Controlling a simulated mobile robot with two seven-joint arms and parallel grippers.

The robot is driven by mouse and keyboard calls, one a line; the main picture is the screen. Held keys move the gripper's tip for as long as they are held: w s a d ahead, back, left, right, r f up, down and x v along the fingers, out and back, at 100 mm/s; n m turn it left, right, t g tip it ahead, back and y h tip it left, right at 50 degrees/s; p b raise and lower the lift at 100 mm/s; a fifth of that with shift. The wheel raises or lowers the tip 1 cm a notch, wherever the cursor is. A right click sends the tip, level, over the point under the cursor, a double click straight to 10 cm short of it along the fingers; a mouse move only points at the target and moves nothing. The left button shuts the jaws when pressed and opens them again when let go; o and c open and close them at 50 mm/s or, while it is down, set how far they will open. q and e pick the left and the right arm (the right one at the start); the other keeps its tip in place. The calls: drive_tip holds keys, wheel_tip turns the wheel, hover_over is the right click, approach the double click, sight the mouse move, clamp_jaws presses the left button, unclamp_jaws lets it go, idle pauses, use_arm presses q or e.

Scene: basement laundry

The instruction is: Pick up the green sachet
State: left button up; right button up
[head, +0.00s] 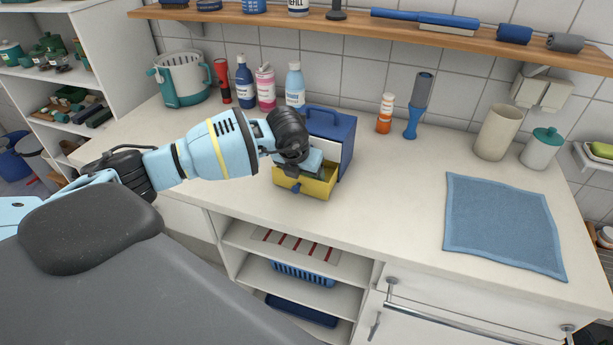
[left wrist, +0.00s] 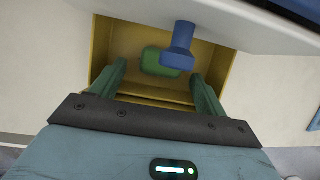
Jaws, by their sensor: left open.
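The green sachet (left wrist: 154,62) lies inside the open yellow drawer (left wrist: 218,72), partly hidden behind a blue knob (left wrist: 179,48) in the left wrist view. My left gripper (left wrist: 158,76) is open, with one finger to each side of the sachet in that view and apart from it. In the head view my left gripper (head: 303,173) is over the yellow drawer (head: 317,188) of a small blue cabinet (head: 335,131). There the gripper covers much of the drawer's inside, and I cannot make out the sachet clearly. My right gripper is not in view.
The blue cabinet stands on a white counter (head: 400,190). Several bottles (head: 265,88) and a teal-and-white bin (head: 181,78) stand behind it. An orange-and-white bottle (head: 385,113) is to its right. A blue cloth (head: 503,222) lies on the right. The counter between is clear.

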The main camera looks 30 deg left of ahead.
use_arm(q)
drive_tip(key=shift+w+f, duration=0.1)
drive_tip(key=shift+f, duration=0.35)
drive_tip(key=c, duration=1)
drive_tip(key=shift+r, duration=0.2)
drive_tip(key=shift+c, duration=0.2)
